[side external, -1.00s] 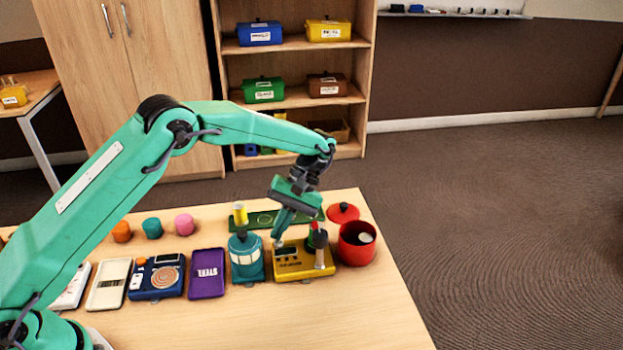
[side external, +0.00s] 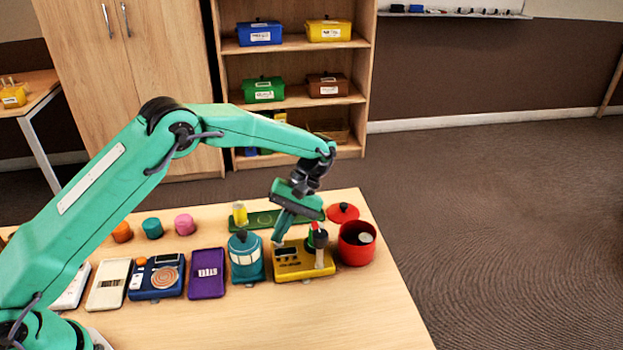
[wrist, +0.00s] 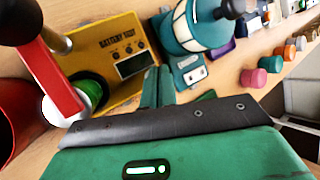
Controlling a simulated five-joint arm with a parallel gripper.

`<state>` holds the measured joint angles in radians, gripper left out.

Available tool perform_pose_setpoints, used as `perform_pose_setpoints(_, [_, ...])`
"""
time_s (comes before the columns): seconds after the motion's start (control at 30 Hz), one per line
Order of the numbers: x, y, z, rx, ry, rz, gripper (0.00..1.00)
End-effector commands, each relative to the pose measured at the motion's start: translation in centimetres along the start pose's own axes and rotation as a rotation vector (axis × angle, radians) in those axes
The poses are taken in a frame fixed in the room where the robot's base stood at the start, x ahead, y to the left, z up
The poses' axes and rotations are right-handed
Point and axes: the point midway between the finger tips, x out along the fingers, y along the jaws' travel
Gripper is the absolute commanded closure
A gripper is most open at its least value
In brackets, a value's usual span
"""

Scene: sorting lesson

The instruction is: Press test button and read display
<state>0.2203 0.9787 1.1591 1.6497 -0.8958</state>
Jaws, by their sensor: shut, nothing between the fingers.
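The yellow battery tester (side external: 290,272) sits near the right end of the table. Its face shows in the wrist view (wrist: 105,40), lettered "BATTERY TEST", with a dark display (wrist: 131,67) and small buttons (wrist: 128,49) above it. No reading is legible. A round green part (wrist: 91,94) sits on the tester, partly hidden by a red-and-white lever (wrist: 55,78) with a black knob. My gripper (side external: 278,241) is shut and empty, pointing down at the tester's far left edge. In the wrist view its fingertips (wrist: 157,74) are beside the display end; contact cannot be told.
A red pot (side external: 356,254) stands close on the tester's right, its lid (side external: 343,212) behind. A teal lidded container (side external: 246,272) stands close on the left. A purple case (side external: 207,284) and a blue device (side external: 155,288) lie farther left. The table's front is clear.

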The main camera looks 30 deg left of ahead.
Motion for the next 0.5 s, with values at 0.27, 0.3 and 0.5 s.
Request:
perform_pose_setpoints(0.27, [0.21,0.12,-0.1,0.0,0.0,0.0,1.0])
perform_pose_setpoints(0.3, [0.23,0.14,-0.11,0.0,0.0,0.0,1.0])
perform_pose_setpoints(0.5, [0.37,0.22,-0.18,0.0,0.0,0.0,1.0])
